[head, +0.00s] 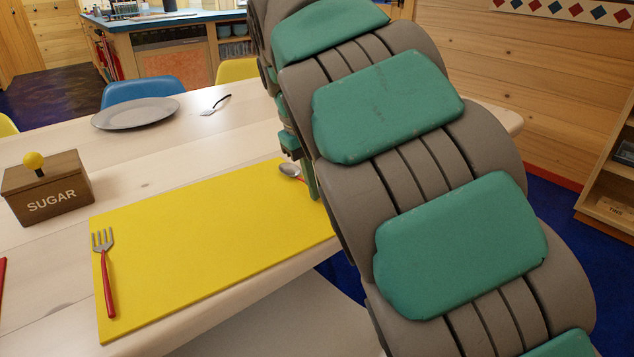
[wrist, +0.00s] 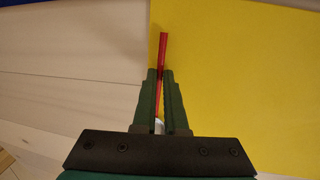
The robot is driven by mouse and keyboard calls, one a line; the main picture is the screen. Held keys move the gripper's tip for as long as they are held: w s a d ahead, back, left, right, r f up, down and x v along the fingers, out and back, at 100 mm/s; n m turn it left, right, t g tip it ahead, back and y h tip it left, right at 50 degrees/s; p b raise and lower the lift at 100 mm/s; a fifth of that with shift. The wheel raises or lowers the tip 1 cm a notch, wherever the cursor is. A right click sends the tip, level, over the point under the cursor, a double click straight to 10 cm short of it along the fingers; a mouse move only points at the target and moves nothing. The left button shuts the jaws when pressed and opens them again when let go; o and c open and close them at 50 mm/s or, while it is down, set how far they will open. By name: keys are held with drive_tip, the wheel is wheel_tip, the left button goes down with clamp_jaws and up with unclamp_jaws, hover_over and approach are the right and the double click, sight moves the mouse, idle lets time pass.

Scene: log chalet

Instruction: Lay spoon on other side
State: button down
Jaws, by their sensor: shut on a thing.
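My gripper (head: 312,185) is shut on the handle. I cannot tell whether the spoon touches the mat. A fork (head: 107,270) with a red handle lies at the mat's left end.
A brown sugar box (head: 47,187) with a yellow knob stands left of the mat. A grey plate (head: 135,113) and a dark-handled piece of cutlery (head: 215,103) lie at the table's far side. Blue (head: 143,90) and yellow (head: 237,70) chairs stand behind. The mat's middle is clear.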

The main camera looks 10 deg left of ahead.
drive_tip(key=shift+f, duration=0.15)
drive_tip(key=c, duration=1)
unclamp_jaws()
drive_tip(key=shift+o, duration=0.2)
drive_tip(key=r, duration=0.5)
drive_tip(key=shift+s+a+r+p, duration=0.15)
drive_tip(key=shift+s+a+p, duration=0.15)
drive_tip(key=shift+a, duration=0.1)
drive_tip(key=shift+s+a+r+p, duration=0.1)
drive_tip(key=shift+r+p, duration=0.3)
drive_tip(key=shift+r, duration=0.2)
drive_tip(key=shift+s+a+r+p, duration=0.1)
drive_tip(key=shift+r+p, duration=0.3)
drive_tip(key=shift+r, duration=0.15)
